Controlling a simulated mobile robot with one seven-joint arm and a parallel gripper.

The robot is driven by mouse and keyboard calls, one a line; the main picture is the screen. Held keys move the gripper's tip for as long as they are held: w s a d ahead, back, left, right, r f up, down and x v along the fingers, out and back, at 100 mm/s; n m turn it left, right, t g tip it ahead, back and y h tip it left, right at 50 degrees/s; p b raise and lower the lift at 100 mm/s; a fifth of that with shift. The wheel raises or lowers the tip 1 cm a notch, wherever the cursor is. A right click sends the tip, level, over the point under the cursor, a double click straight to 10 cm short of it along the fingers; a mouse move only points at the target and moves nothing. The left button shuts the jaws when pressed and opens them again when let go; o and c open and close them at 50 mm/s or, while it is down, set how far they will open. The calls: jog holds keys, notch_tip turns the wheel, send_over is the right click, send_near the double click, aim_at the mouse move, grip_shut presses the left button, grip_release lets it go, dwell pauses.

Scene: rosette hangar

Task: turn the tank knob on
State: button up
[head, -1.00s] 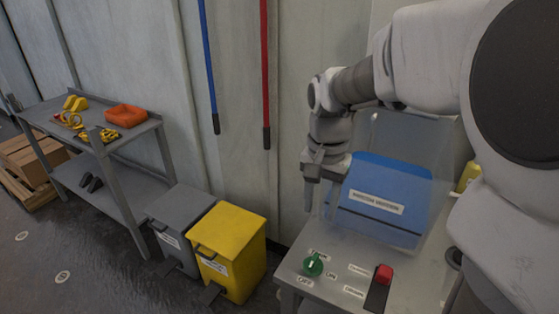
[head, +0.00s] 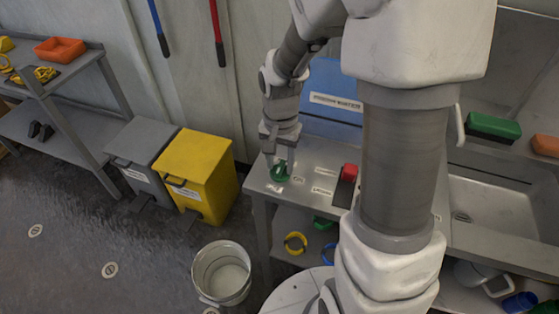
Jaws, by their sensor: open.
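The tank knob is a green knob (head: 280,174) on the left end of the metal bench top, in front of the blue tank (head: 333,97). Small white labels lie around it, partly hidden. My gripper (head: 280,165) points down right at the knob, with its fingers over or beside it. The jaws are open. I cannot tell from this view whether the fingers touch the knob. A red-topped switch (head: 349,172) sits to the right of the knob.
My arm covers the bench's middle. A yellow bin (head: 197,172) and grey bin (head: 142,150) stand left. A metal bucket (head: 222,275) stands on the floor in front.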

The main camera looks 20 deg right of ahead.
grip_shut()
jog(key=shift+n, duration=0.3)
dwell(0.4)
jog(key=n+p, duration=0.1)
jog(key=n, duration=0.2)
jog(key=shift+n, duration=0.4)
jog(key=n+p, duration=0.1)
jog(key=n, duration=0.3)
jog(key=n+p, duration=0.1)
jog(key=n, duration=0.4)
jog(key=shift+r+p, duration=0.1)
jog(key=shift+p, duration=0.2)
jog(key=shift+n+p, duration=0.95)
jog(key=shift+n, duration=1.35)
